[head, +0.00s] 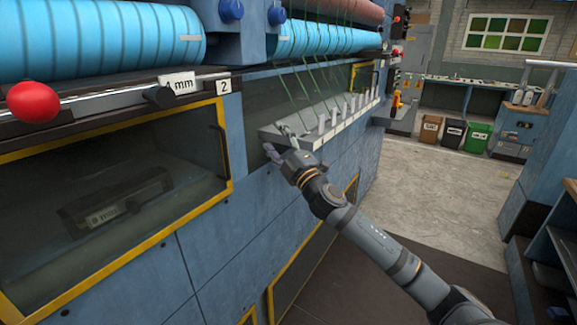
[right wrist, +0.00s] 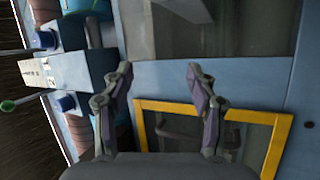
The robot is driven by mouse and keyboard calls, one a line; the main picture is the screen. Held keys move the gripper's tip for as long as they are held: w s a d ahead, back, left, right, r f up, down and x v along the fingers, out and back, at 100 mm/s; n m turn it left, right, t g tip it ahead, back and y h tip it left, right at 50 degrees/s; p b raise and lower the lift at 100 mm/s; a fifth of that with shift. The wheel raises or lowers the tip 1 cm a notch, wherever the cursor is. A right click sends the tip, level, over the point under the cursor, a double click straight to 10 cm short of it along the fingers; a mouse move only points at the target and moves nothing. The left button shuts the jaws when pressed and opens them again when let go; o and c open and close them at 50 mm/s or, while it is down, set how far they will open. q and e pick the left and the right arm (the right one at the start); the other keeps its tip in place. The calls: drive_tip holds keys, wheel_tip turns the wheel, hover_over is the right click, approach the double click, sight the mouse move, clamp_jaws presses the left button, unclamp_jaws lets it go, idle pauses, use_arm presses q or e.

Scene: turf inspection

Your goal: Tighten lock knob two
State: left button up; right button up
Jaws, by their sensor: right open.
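The label marked "2" (head: 222,86) sits on the machine's rail in the head view, with a dark knob (head: 160,97) to its left beside a label reading "mm". Two blue knobs, a left one (head: 231,10) and a right one (head: 277,16), sit higher on the blue housing. I cannot tell which of these is lock knob two. My right gripper (head: 276,143) is open and empty, below and right of the "2" label, near the slanted tray. My left gripper is not in view.
A red ball handle (head: 33,102) sticks out at the left. Blue rollers (head: 100,40) run above the rail. A yellow-framed window (head: 110,190) is below it. A pale tray (head: 325,122) with several upright pieces juts out near my right gripper. Open floor (head: 450,200) lies at the right.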

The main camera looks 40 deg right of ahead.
wheel_tip(320, 180, down, 9)
drive_tip(key=d+m+g+h, duration=0.2)
drive_tip(key=m, duration=0.1)
drive_tip(key=shift+d+r+m+h, duration=0.15)
drive_tip(key=shift+d+m+h, duration=0.15)
drive_tip(key=shift+w, duration=0.1)
drive_tip(key=s+d+f+m+g+h, duration=0.1)
drive_tip(key=s+d+f+m+g, duration=0.15)
drive_tip(key=f, duration=1.15)
drive_tip(key=s+d+f+m+g, duration=0.2)
drive_tip(key=s+f+g, duration=0.1)
drive_tip(key=f, duration=1)
drive_tip(key=s+d+f+m+g+h, duration=0.1)
drive_tip(key=s+d+f+m+g, duration=0.15)
drive_tip(key=f, duration=1.15)
drive_tip(key=s+a+f+m+g+y, duration=0.1)
drive_tip(key=s+a+f+g, duration=0.3)
drive_tip(key=s+f, duration=0.85)
drive_tip(key=s+a+f+m+g+y, duration=0.15)
drive_tip(key=s+a+f+g, duration=0.25)
drive_tip(key=s+f, duration=0.85)
drive_tip(key=s+a+f+m+g, duration=0.1)
drive_tip(key=s+a+f, duration=0.3)
drive_tip(key=s, duration=0.6)
drive_tip(key=s+a+f+m+g, duration=0.1)
drive_tip(key=s+a+f, duration=0.3)
drive_tip(key=s, duration=0.6)
drive_tip(key=shift+a+g+y, duration=0.45)
drive_tip(key=shift+a+g, duration=0.15)
drive_tip(key=shift+a, duration=0.1)
